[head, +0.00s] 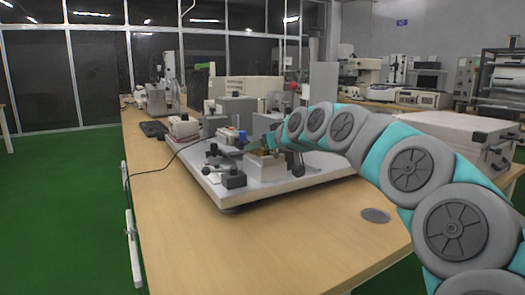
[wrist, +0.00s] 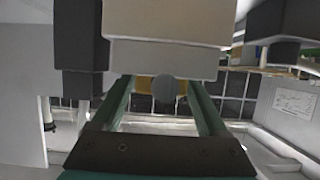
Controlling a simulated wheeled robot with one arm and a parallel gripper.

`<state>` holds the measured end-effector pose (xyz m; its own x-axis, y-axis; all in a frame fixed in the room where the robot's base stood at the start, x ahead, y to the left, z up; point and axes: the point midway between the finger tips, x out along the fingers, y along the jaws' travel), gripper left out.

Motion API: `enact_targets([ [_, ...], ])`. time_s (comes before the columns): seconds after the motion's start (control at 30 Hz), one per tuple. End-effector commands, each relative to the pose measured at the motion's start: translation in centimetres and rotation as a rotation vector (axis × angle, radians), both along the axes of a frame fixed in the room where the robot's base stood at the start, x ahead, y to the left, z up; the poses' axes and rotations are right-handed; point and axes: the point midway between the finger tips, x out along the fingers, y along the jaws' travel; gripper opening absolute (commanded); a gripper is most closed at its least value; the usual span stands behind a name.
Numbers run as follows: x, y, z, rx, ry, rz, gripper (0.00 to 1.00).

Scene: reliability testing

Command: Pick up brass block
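A small brass-coloured block (head: 265,151) sits on a white box-like fixture (head: 266,168) on the bench, partly hidden by my arm. In the wrist view, a brass-coloured surface (wrist: 142,86) shows between the far ends of my two teal fingers, partly covered by a grey round knob (wrist: 165,88) and a beige block above it. My gripper (wrist: 158,84) has its fingers spread apart, one on each side of the brass surface. Whether the fingers touch the brass cannot be told. In the head view, my gripper (head: 275,142) is at the fixture, small and partly hidden.
A white platform (head: 290,184) carries several grey fixtures close around my gripper. A dark clamp-like device (head: 232,177) stands front left of it. The wooden table (head: 250,245) is clear in front, apart from a grey disc (head: 376,215). A black cable (head: 155,172) lies at left.

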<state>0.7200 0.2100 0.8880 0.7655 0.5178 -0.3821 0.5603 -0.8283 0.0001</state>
Motion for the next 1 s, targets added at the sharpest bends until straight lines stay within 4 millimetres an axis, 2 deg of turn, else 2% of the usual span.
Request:
enact_targets([
  [0.07, 0.01, -0.01, -0.02, 0.000, 0.000, 0.000, 0.66],
  [0.63, 0.00, 0.00, -0.05, -0.001, 0.001, 0.000, 0.02],
  [0.67, 0.00, 0.00, -0.05, -0.001, 0.001, 0.000, 0.00],
  [1.0, -0.01, 0.01, -0.05, -0.001, 0.001, 0.000, 0.00],
])
